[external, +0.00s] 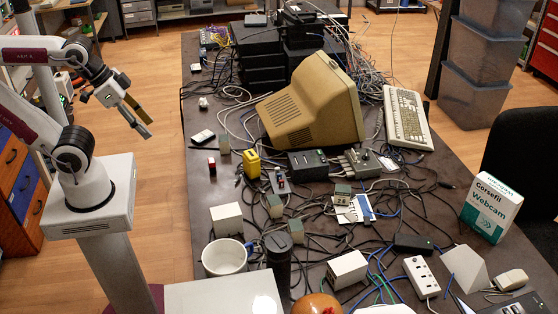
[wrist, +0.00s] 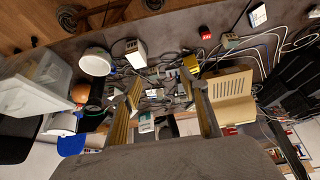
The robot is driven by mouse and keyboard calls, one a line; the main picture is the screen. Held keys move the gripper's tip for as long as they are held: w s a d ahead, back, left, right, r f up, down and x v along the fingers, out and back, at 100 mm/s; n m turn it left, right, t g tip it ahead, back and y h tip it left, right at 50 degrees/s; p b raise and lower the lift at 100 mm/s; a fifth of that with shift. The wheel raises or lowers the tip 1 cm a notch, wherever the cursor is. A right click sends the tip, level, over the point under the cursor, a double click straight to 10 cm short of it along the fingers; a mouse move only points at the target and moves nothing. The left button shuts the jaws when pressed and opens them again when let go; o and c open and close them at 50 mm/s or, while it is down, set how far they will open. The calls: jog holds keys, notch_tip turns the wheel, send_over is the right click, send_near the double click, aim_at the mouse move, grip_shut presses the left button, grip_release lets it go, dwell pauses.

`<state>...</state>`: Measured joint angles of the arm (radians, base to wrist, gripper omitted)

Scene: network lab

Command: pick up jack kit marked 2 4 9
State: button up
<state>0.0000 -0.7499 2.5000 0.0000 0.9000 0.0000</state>
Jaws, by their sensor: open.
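My gripper (external: 140,119) is open and empty, raised off the left side of the table in the external view. Its two fingers also show in the wrist view (wrist: 163,88), spread wide with the cluttered table beyond. Several small grey-green blocks that may be jack kits lie among the cables: one block on a white card (external: 342,194), one left of it (external: 275,206) and one nearer (external: 296,231). Their markings are too small to read, so I cannot tell which one bears 2 4 9. My gripper is apart from all of them.
Tangled cables cover the middle of the table (external: 205,130). A beige monitor (external: 312,105) stands behind. A yellow block (external: 252,163), white box (external: 227,219), white mug (external: 225,257) and dark cylinder (external: 278,262) stand nearer. A webcam box (external: 490,208) stands at right.

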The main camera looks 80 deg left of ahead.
aim_at(224, 142)
jog(key=shift+o, duration=0.5)
jog(key=shift+w, duration=0.1)
